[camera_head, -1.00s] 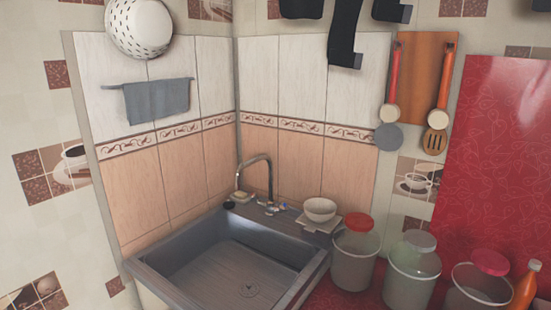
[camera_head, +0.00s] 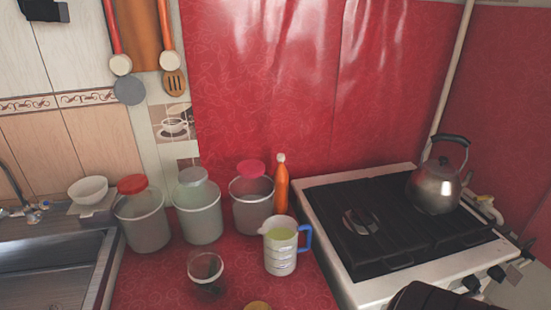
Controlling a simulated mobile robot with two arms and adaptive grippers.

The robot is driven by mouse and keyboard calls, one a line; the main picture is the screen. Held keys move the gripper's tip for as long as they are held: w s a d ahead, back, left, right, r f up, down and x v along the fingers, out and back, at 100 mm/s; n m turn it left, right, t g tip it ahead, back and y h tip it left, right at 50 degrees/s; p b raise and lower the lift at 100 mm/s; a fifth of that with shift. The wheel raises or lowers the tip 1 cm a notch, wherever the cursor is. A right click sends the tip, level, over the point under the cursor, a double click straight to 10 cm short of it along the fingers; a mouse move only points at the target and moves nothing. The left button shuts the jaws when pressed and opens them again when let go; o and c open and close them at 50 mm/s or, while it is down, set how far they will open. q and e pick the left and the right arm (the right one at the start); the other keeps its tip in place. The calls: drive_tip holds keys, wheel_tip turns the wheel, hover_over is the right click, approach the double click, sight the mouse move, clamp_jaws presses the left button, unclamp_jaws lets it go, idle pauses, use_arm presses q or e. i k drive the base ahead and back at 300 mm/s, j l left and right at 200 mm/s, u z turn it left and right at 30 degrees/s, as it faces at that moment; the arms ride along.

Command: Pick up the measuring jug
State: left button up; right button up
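The measuring jug (camera_head: 281,257) stands upright on the red counter, left of the stove. It is see-through with pale markings and holds something pale green. Its blue handle points right and its spout points left.
Several lidded jars stand behind and left of the jug, such as the pink-lidded jar (camera_head: 251,205). An orange bottle (camera_head: 281,190) stands close behind it, a glass (camera_head: 206,270) to its left. The stove (camera_head: 345,285) with a kettle (camera_head: 434,188) is right, the sink (camera_head: 50,270) left.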

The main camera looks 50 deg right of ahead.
sight(280, 232)
drive_tip(key=z, duration=1.5)
